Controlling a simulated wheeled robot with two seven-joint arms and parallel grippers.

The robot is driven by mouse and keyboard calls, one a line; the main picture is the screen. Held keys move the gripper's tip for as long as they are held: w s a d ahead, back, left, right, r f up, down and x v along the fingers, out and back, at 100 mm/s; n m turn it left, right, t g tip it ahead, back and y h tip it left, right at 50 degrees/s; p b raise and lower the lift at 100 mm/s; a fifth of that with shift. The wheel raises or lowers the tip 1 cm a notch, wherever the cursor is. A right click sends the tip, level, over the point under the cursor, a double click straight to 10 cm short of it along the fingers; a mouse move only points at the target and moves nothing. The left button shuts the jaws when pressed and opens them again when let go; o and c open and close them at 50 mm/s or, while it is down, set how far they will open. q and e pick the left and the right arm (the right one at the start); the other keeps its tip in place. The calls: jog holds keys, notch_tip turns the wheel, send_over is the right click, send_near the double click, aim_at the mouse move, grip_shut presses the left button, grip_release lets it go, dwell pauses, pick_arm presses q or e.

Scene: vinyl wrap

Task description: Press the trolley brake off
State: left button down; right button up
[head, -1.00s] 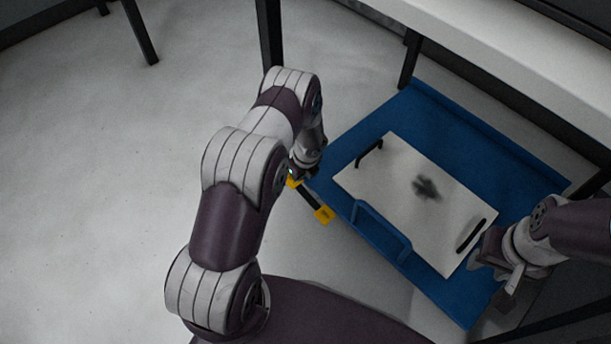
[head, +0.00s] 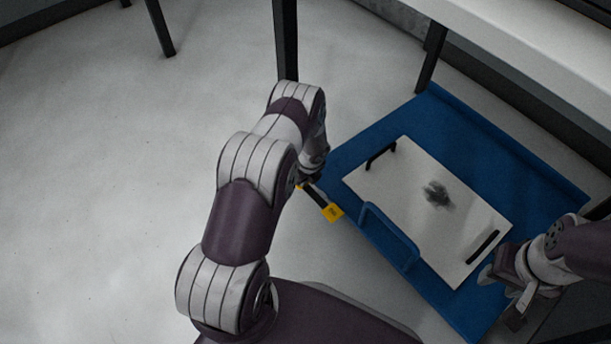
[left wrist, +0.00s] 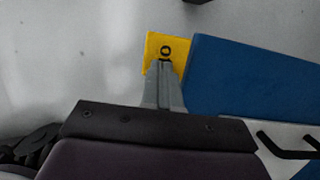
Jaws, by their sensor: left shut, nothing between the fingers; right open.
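The blue trolley (head: 470,125) stands beside me, a corner of its deck also in the left wrist view (left wrist: 255,75). A dark brake lever with yellow pads sticks out at its left side. The near yellow pad (head: 333,212) is clear in the head view; the other is mostly hidden by my left arm. In the left wrist view a yellow pad (left wrist: 168,46) with a dark round mark lies under the tips of my left gripper (left wrist: 164,64). That gripper is shut and empty; I cannot tell whether it touches. My right gripper (head: 502,296) is open near the board.
A white board (head: 410,195) with black handles and a dark smudge lies on the trolley. A blue handle (head: 388,240) rises at the near edge. A white table (head: 540,60) stands behind. The floor (head: 120,180) to the left is clear.

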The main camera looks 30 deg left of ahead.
aim_at(309, 192)
pick_arm(q)
jog(key=p+v, duration=0.7)
jog(key=v, duration=0.5)
jog(key=shift+r+p, duration=0.3)
jog(key=shift+r, duration=0.05)
jog(key=shift+s, duration=0.1)
